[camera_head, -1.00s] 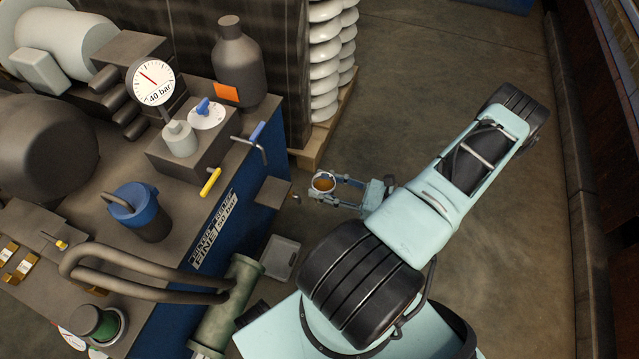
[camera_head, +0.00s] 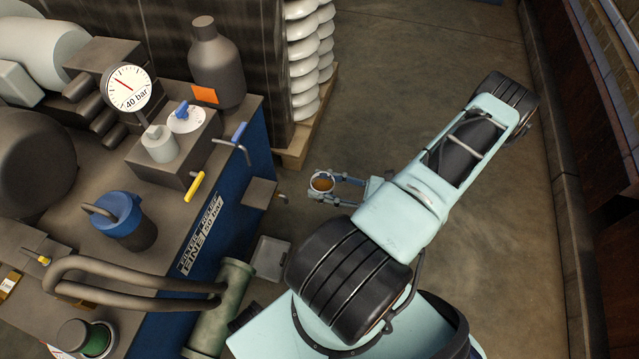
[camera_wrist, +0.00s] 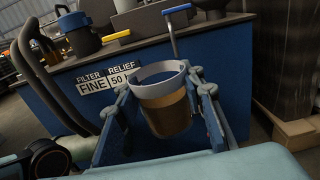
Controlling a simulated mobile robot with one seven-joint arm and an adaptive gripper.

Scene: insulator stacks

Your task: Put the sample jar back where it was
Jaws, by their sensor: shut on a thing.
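The sample jar (camera_head: 321,182) is a small round cup with a pale rim and amber-brown contents. My gripper (camera_head: 325,190) is shut on it and holds it upright in the air, to the right of the blue machine cabinet (camera_head: 226,226). In the wrist view the jar (camera_wrist: 162,100) sits between the two fingers of my gripper (camera_wrist: 165,112), with the blue cabinet front behind it. A small grey bracket shelf (camera_head: 258,193) juts from the cabinet side, left of the jar, with a small tap-like piece at its right end. The jar is apart from the shelf.
The cabinet top carries a pressure gauge (camera_head: 129,88), a yellow-handled lever (camera_head: 194,186), a blue-handled lever (camera_head: 239,133) and a blue-lidded pot (camera_head: 124,221). A grey tray (camera_head: 271,257) lies low beside the cabinet. White insulator stacks (camera_head: 304,60) stand on a pallet behind. Floor at right is open.

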